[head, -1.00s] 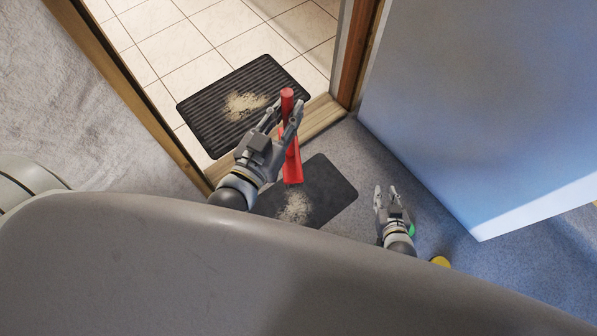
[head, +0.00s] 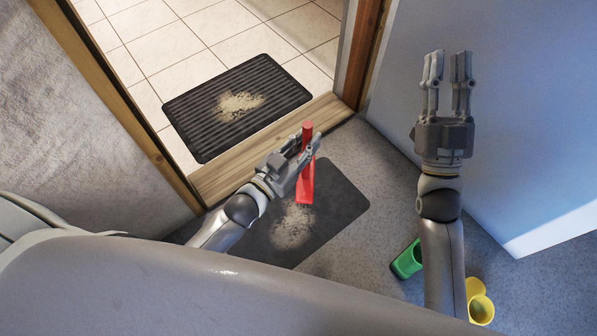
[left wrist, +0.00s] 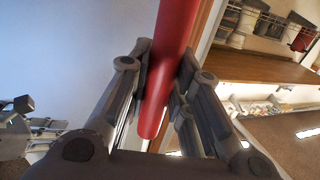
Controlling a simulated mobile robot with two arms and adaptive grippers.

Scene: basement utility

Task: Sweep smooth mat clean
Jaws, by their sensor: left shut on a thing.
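The smooth dark mat (head: 335,210) lies on the grey carpet on the near side of the doorway. A patch of pale debris (head: 293,227) is on it. A ribbed dark mat (head: 285,92) lies on the tiles beyond the sill, with another pale patch (head: 240,102) on it. My left gripper (head: 306,148) is shut on the handle of a red brush (head: 306,185), above the smooth mat's far part. The red handle also shows between the fingers in the left wrist view (left wrist: 167,75). My right gripper (head: 446,62) is raised, open and empty, in front of the door.
A wooden sill (head: 255,150) separates the carpet from the tiled room. The bluish-white door (head: 530,120) stands at the right. A green container (head: 407,260) and a yellow container (head: 479,302) are on the carpet at lower right, beside my right arm.

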